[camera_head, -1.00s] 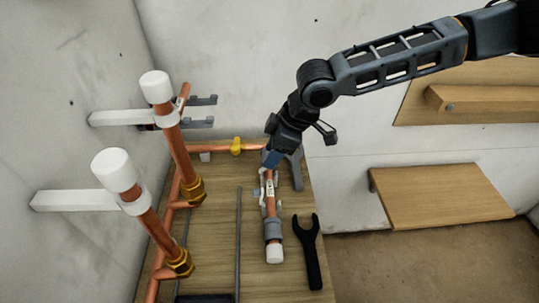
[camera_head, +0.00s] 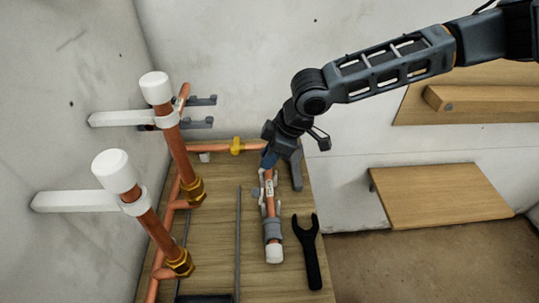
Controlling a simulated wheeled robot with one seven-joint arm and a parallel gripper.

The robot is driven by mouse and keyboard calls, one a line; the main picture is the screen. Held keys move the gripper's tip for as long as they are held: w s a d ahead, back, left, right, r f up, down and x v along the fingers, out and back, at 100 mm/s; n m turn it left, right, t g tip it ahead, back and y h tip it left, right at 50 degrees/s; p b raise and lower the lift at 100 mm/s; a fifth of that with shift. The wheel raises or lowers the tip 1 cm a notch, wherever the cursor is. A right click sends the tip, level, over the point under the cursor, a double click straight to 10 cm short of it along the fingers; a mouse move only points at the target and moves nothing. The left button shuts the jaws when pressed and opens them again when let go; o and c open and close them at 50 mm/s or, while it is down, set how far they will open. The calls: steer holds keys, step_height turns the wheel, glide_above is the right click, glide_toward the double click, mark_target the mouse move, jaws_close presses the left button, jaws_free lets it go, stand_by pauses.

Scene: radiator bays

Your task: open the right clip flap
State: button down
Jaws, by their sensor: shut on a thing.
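A short copper pipe (camera_head: 270,208) with a white cap lies on the wooden bench. White clip parts (camera_head: 262,182) sit along both sides of its far end, with a small label between them. A grey upright bracket (camera_head: 296,170) stands just right of my gripper.
Two copper pipes with white caps (camera_head: 155,88) (camera_head: 115,171) stand at the left in white wall brackets (camera_head: 75,201). A black fork-ended tool (camera_head: 308,252) lies right of the short pipe. A thin grey rod (camera_head: 238,238) lies left of it. A yellow fitting (camera_head: 236,146) is behind.

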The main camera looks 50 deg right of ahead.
steer(key=shift+w+a, duration=0.1)
steer(key=shift+w+a+r+g+h, duration=0.15)
steer(key=shift+w+a+g+h, duration=0.25)
steer(key=shift+g+h, duration=0.2)
steer(key=shift+w+a+r+g+h, duration=0.1)
steer(key=shift+w+a+g+h, duration=0.25)
steer(key=shift+g+h, duration=0.25)
steer(key=shift+w+a+f+g+h, duration=0.1)
steer(key=shift+w+a+g+h, duration=0.25)
steer(key=shift+g+h, duration=0.4)
steer(key=shift+w+a+g+h, duration=0.3)
steer(key=shift+a+g+h, duration=0.05)
steer(key=shift+g+h, duration=0.35)
steer(key=c, duration=1)
jaws_free()
steer(key=shift+w, duration=0.1)
